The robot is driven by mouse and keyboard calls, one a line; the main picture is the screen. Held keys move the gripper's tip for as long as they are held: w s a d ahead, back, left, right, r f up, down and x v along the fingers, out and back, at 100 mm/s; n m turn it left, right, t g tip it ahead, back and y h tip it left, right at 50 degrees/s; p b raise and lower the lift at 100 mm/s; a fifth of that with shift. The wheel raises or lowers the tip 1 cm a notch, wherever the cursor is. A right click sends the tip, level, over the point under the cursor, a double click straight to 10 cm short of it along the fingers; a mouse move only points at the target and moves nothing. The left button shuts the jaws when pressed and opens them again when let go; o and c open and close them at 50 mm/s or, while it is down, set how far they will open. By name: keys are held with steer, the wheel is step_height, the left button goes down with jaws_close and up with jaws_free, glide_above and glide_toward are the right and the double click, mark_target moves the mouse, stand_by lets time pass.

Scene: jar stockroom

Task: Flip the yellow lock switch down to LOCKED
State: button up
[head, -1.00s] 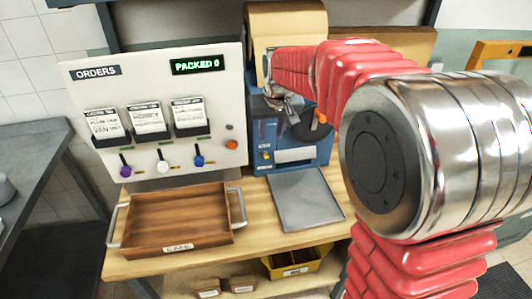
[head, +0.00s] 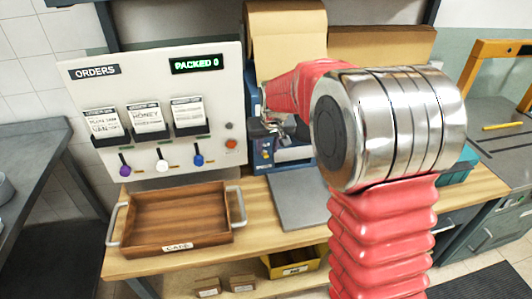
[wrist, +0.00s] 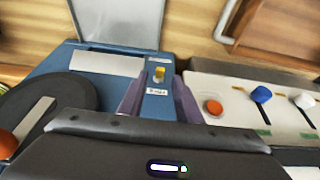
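The yellow lock switch (wrist: 159,73) sits on a small plate on the blue machine (wrist: 95,62), with a white label beside it whose text I cannot read. I cannot tell which way the switch is set. My gripper (wrist: 157,100) is open and empty, its two fingers apart, just short of the switch and lined up with it in the wrist view. In the head view my gripper (head: 271,127) is in front of the blue machine (head: 292,160); the gripper and arm hide much of the machine and the switch is hard to make out.
The orders board (head: 215,100) stands left of the machine, with an orange button (head: 231,144) and purple, white and blue levers close to my gripper. A grey tray (head: 298,205) lies in front of the machine. A wooden crate (head: 178,243) stands left of it.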

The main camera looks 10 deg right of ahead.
mark_target(266, 155)
steer(key=shift+x, duration=1.95)
